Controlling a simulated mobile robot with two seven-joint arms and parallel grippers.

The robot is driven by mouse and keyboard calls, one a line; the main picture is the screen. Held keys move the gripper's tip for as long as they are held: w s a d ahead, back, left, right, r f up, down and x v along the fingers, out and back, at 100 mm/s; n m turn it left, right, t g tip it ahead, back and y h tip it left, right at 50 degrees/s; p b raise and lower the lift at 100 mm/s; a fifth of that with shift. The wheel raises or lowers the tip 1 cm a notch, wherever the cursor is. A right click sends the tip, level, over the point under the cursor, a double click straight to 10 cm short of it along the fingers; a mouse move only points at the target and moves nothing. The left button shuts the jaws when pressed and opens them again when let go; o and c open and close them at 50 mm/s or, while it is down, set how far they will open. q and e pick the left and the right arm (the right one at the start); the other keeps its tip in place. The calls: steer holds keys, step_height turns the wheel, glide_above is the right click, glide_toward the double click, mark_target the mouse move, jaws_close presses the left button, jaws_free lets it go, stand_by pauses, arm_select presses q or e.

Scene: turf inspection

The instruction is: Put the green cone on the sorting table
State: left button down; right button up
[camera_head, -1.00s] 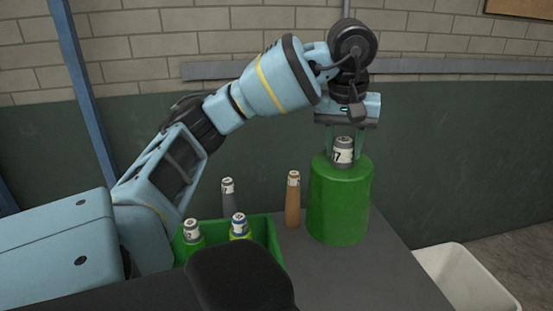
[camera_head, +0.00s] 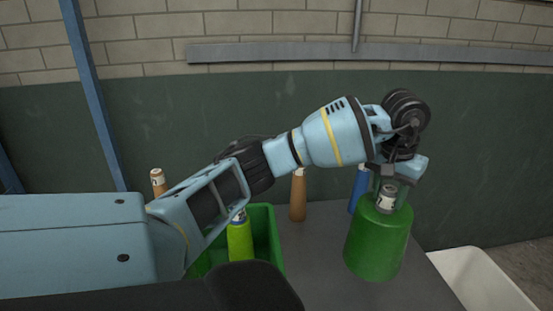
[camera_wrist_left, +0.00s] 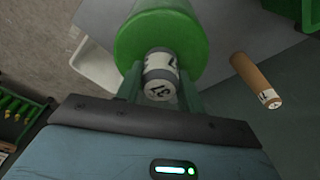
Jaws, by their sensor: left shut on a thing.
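The green cone (camera_head: 376,250) is a wide green body with a narrow grey-and-white labelled neck. My left gripper (camera_head: 390,192) is shut on that neck from above, and the cone hangs nearly upright, slightly tilted. It is in front of or over the right part of the dark sorting table (camera_head: 312,265); I cannot tell whether its base touches the top. The left wrist view shows the green cone (camera_wrist_left: 160,30) with its labelled neck between the fingers (camera_wrist_left: 160,88). My right gripper is not in view.
A brown cone (camera_head: 298,198) and a blue one (camera_head: 358,190) stand behind on the table. A green crate (camera_head: 265,235) holds a yellow-green cone (camera_head: 240,242). Another brown-topped one (camera_head: 158,182) shows at left. A white bin (camera_head: 480,280) is beyond the table's right edge.

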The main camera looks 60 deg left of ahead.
arm_select(q)
steer(key=shift+r, duration=0.25)
step_height(320, 180, down, 10)
stand_by(0.9)
steer(key=shift+f, duration=0.1)
steer(key=c, duration=0.9)
jaws_free()
steer(key=shift+f, duration=0.1)
steer(key=r, duration=0.4)
steer(key=s+r, duration=0.1)
steer(key=r, duration=0.7)
steer(key=shift+s+d, duration=0.2)
steer(key=shift+s, duration=0.05)
